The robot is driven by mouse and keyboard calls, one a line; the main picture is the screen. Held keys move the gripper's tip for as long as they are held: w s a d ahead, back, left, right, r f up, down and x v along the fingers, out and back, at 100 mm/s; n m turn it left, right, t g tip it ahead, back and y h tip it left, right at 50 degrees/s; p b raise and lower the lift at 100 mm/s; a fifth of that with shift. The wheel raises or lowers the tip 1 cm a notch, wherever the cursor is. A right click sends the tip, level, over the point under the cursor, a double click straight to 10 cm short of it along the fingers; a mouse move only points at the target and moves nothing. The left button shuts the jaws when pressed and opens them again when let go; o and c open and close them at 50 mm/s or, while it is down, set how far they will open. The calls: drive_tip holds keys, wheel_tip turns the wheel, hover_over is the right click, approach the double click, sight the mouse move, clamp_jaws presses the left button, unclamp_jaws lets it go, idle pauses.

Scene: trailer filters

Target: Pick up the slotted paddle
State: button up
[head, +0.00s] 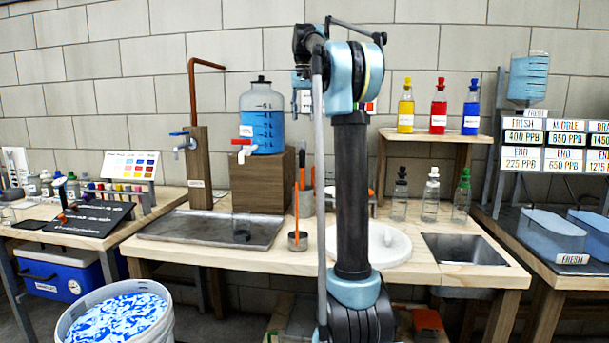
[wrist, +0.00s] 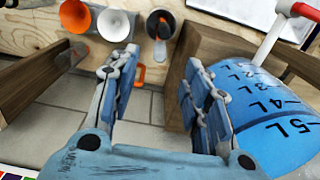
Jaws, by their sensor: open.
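I cannot make out the slotted paddle for certain in either view. Beyond the fingers, a cup (wrist: 160,24) with dark contents and an orange loop-shaped piece (wrist: 138,77) show. In the head view my gripper is up by the wall, mostly hidden.
A blue-filled jug (head: 262,125) stands on a wooden block (head: 262,182); in the wrist view it (wrist: 262,115) is close to the right finger. A metal tray (head: 210,228), white basin (head: 395,243) and clear bottles (head: 430,200) share the bench. A bucket (head: 118,318) stands in front.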

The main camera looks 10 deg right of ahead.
drive_tip(key=f, duration=0.5)
drive_tip(key=w+f, duration=0.1)
drive_tip(key=f, duration=1.1)
drive_tip(key=shift+w+d, duration=0.1)
drive_tip(key=shift+w, duration=0.25)
drive_tip(key=shift+r, duration=0.1)
clamp_jaws()
